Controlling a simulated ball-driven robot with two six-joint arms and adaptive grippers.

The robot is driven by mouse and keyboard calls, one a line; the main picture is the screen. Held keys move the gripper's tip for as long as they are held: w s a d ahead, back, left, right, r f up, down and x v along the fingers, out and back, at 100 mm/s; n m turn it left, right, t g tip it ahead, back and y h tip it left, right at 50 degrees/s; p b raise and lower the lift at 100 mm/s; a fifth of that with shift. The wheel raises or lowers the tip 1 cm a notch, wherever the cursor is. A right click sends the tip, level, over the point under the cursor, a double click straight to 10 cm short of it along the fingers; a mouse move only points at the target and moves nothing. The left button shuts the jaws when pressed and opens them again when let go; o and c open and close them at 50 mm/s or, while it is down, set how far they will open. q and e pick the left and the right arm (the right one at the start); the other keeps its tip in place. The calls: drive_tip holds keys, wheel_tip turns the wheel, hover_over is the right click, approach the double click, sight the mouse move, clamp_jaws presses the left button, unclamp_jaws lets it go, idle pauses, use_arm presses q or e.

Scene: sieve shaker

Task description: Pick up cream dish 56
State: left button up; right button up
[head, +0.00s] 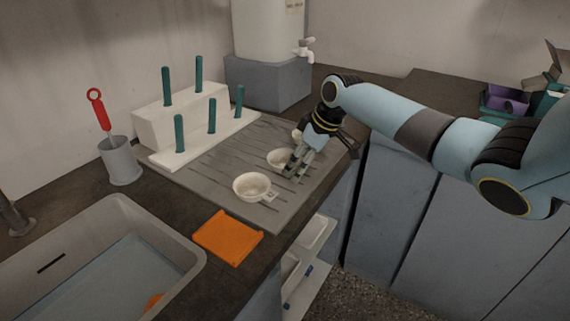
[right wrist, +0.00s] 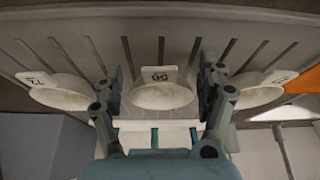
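Three cream dishes with numbered tabs stand in a row on the grey grooved mat. The middle dish (right wrist: 162,96) has a tab that seems to read 56, upside down in the right wrist view. In the head view this middle dish (head: 278,158) is partly hidden by my right gripper (head: 297,168). My right gripper, also in the right wrist view (right wrist: 161,78), is open, with one finger on each side of the middle dish. I see no clear contact; the height gap cannot be told. My left gripper is not in view.
A nearer dish (head: 250,186) and a farther dish (head: 296,134) flank it. A white rack (head: 185,117) with teal pegs stands behind left. An orange square (head: 228,238) lies in front, beside the sink (head: 190,246). A grey block (head: 268,82) holds a tank with a tap.

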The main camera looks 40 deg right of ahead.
clamp_jaws()
drive_tip(key=shift+r, duration=0.15)
